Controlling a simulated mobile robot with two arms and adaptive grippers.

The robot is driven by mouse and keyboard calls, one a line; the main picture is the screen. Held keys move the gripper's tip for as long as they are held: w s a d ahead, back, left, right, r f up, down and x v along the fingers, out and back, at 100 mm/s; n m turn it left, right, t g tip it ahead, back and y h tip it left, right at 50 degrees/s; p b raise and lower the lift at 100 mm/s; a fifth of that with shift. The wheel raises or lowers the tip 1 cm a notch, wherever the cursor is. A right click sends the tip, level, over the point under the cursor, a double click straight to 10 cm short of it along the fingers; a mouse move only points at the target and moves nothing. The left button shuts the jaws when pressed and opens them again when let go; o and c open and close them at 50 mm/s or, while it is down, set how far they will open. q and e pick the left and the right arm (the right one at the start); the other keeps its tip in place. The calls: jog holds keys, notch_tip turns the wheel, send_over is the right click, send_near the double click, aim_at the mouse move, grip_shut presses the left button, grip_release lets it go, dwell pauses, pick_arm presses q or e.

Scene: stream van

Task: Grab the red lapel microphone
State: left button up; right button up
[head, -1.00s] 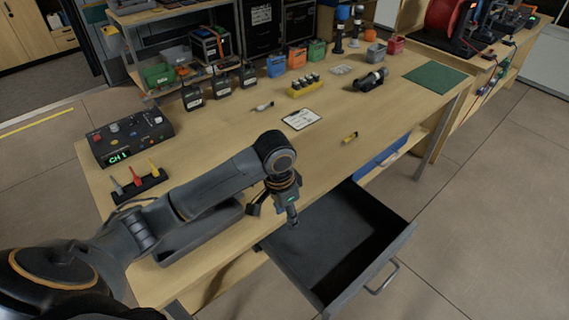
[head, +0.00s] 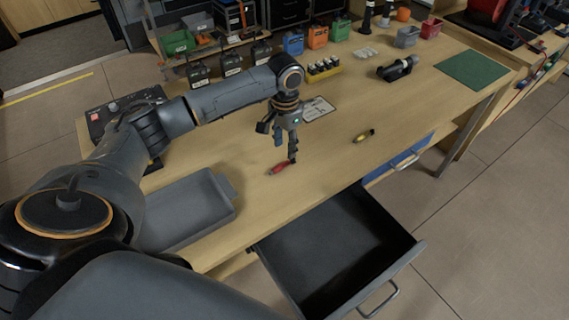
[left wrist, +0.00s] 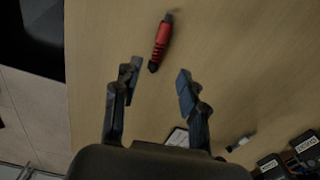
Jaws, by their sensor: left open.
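The red lapel microphone (head: 279,168) lies on the wooden table, left of the yellow one and behind the open drawer. In the left wrist view the red microphone (left wrist: 161,42) lies just beyond the fingertips, with bare wood around it. My left gripper (head: 286,152) points down above the table close to the microphone; the tip overlaps its end in the head view. In the left wrist view the gripper (left wrist: 156,77) is open, its fingers apart with nothing between them. My right gripper is not in view.
A yellow microphone (head: 363,136) lies to the right. A grey tray (head: 190,207) sits at the left front. An open drawer (head: 335,250) juts out below the front edge. A white card (head: 318,109) lies behind the gripper. Chargers and bins line the back.

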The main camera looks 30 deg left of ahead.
aim_at(287, 161)
pick_arm(q)
jog(key=shift+d+f, duration=0.2)
jog(key=shift+f, duration=0.85)
jog(key=f, duration=0.3)
jog(key=shift+w+d+f+p, duration=0.1)
jog(key=shift+w+f+p, duration=0.15)
jog(key=shift+p, duration=0.15)
jog(key=shift+f, duration=0.1)
grip_shut()
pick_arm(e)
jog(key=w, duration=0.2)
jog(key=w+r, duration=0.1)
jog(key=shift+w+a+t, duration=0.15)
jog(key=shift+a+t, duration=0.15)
